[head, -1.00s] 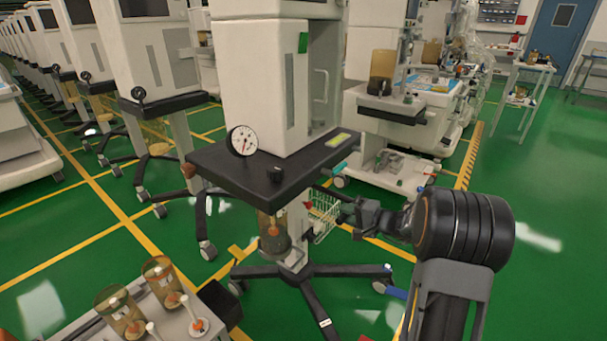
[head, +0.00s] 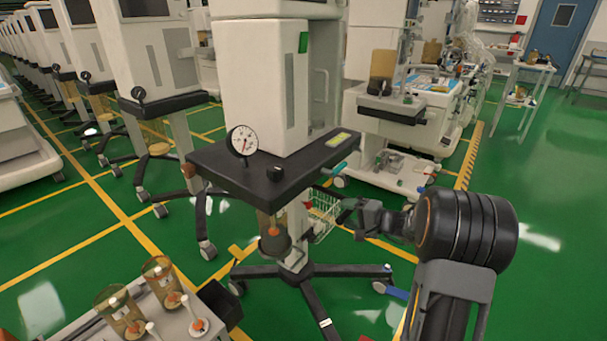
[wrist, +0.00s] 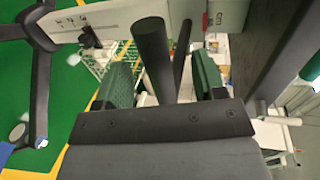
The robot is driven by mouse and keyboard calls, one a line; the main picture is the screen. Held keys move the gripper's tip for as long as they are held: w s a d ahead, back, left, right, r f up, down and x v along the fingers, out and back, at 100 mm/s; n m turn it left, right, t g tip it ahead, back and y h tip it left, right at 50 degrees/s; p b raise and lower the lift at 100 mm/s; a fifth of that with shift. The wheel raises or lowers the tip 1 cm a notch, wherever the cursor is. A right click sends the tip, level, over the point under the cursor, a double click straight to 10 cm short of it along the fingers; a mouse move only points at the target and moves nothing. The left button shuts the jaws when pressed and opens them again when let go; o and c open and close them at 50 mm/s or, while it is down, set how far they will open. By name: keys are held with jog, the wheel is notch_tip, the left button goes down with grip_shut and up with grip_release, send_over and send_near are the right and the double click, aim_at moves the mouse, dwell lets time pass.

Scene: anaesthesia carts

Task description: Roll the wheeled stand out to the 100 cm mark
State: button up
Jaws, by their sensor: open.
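The wheeled stand has a black top (head: 262,178), a white cabinet on it with a round gauge at its front left corner, and a dark legged base (head: 318,270) on castors. A dark round bar (wrist: 152,60) of the stand shows in the wrist view. My gripper (head: 345,208) is at the stand's right side, below the top's edge. In the wrist view its green-padded fingers (wrist: 162,80) are open, with the bar running between them and gaps showing on both sides. I cannot make out a 100 cm mark.
A small table with amber canisters (head: 118,308) stands close at the front left. Similar carts line the left and back. A white cart (head: 395,172) stands behind the stand.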

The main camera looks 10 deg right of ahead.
jog(key=v, duration=0.8)
jog(key=shift+s, duration=0.15)
jog(key=shift+d+r, duration=0.1)
dwell(0.4)
jog(key=s+a+r+n+g+h+p, duration=0.2)
jog(key=s+a+r+n+g+p, duration=0.45)
jog(key=a+r+p, duration=0.75)
jog(key=s+r+n+h+p, duration=0.1)
jog(key=s+r+h+p, duration=0.3)
jog(key=s+r+p, duration=0.2)
jog(key=s+r+n+g+h+p, duration=0.1)
jog(key=s+r+h+p, duration=0.3)
jog(key=r+p, duration=0.6)
jog(key=shift+s+r+n+p, duration=0.35)
jog(key=shift+s+r+n, duration=0.2)
jog(key=shift+s+r, duration=0.55)
jog(key=shift+a, duration=0.1)
